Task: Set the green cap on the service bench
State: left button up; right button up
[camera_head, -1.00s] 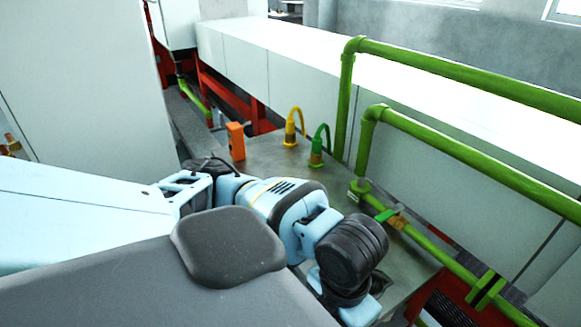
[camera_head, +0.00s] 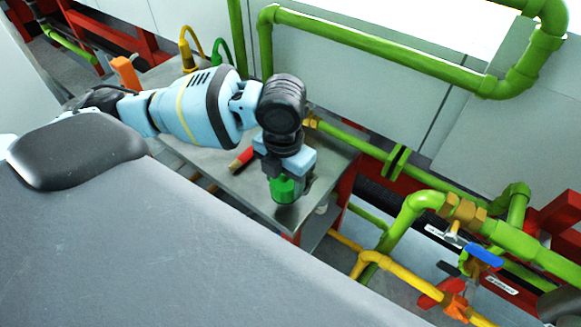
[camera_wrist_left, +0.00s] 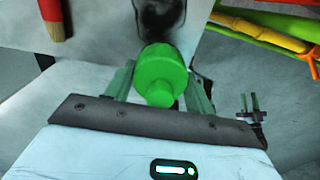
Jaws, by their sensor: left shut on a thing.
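The green cap (camera_head: 286,189) is at the tip of my left gripper (camera_head: 284,178), over the near right end of the grey metal service bench (camera_head: 230,181). In the left wrist view the green cap (camera_wrist_left: 160,75) sits between the two fingers of my left gripper (camera_wrist_left: 160,82), which is shut on it. The cap is low over the bench top; I cannot tell whether it touches the surface. My right gripper is in neither view.
A red-handled tool (camera_head: 241,160) lies on the bench beside my left arm. An orange device (camera_head: 124,73), a yellow-looped piece (camera_head: 188,50) and a green-looped piece (camera_head: 221,62) stand at the back. Green pipes (camera_head: 370,45) run behind; yellow pipes (camera_head: 385,262) lie right of the bench.

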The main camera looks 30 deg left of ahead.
pick_arm(q)
jog(key=shift+w+a+f, duration=0.1)
jog(key=shift+w+a, duration=0.15)
jog(key=shift+w, duration=0.55)
jog(key=shift+w+a+f, duration=0.1)
jog(key=shift+w+a, duration=0.2)
jog(key=shift+w, duration=0.5)
jog(key=shift+w+a+f, duration=0.1)
jog(key=shift+w+a, duration=0.15)
jog(key=shift+w, duration=0.55)
jog(key=shift+w+f, duration=0.15)
jog(key=shift+w, duration=0.1)
jog(key=shift+f, duration=1.55)
jog(key=shift+f, duration=0.15)
jog(key=o, duration=1)
notch_tip(320, 180, up, 12)
jog(key=shift+p, duration=0.3)
